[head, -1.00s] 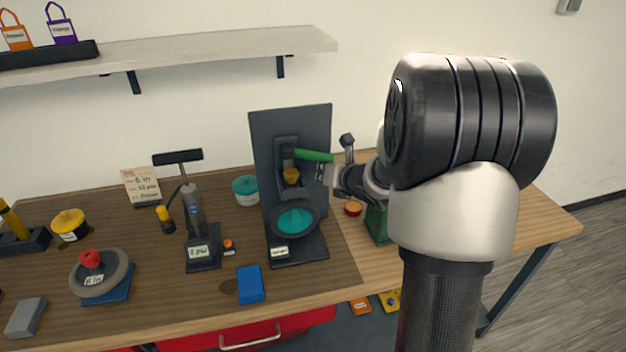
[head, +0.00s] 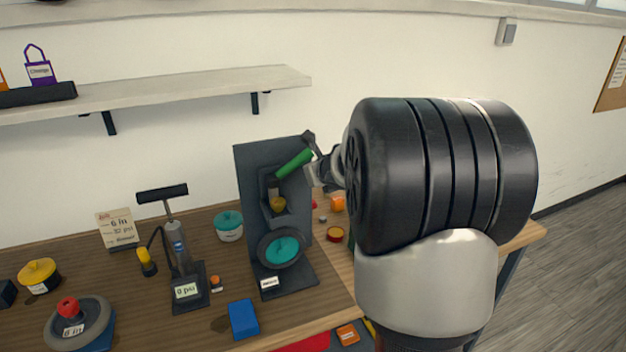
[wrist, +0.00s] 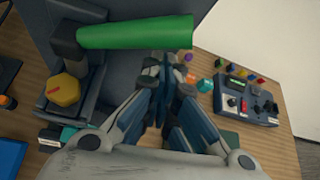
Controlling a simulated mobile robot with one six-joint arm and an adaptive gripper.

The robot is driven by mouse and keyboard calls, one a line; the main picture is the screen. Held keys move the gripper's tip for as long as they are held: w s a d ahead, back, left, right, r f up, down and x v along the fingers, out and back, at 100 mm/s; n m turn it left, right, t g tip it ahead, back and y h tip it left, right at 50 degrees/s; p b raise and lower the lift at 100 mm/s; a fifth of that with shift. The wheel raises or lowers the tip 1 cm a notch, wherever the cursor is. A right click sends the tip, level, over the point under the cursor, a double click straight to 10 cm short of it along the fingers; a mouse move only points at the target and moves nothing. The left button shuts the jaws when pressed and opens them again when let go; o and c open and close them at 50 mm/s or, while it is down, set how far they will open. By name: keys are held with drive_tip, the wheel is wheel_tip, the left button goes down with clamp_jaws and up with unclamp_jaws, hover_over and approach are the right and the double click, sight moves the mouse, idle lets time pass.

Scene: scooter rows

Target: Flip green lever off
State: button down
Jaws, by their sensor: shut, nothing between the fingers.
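The green lever (head: 294,163) is on a dark upright panel (head: 252,168) on the workbench. In the head view its handle tilts up to the right. In the wrist view the green lever (wrist: 135,32) runs across the top, just beyond my fingers. My gripper (head: 314,165) is at the right end of the lever, partly hidden by my arm. In the wrist view my gripper (wrist: 168,72) is shut and empty, close beside the handle. I cannot tell whether it touches the lever.
A pump (head: 180,255) reading 0 psi stands left of the panel, with a blue block (head: 243,319) in front. A control box (wrist: 245,98) with small knobs lies right of my gripper. A shelf (head: 190,88) hangs above. Bare wall is behind.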

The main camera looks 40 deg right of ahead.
drive_tip(key=shift+r, duration=0.45)
drive_tip(key=shift+w+r, duration=0.1)
drive_tip(key=shift+r, duration=0.1)
drive_tip(key=shift+a, duration=0.15)
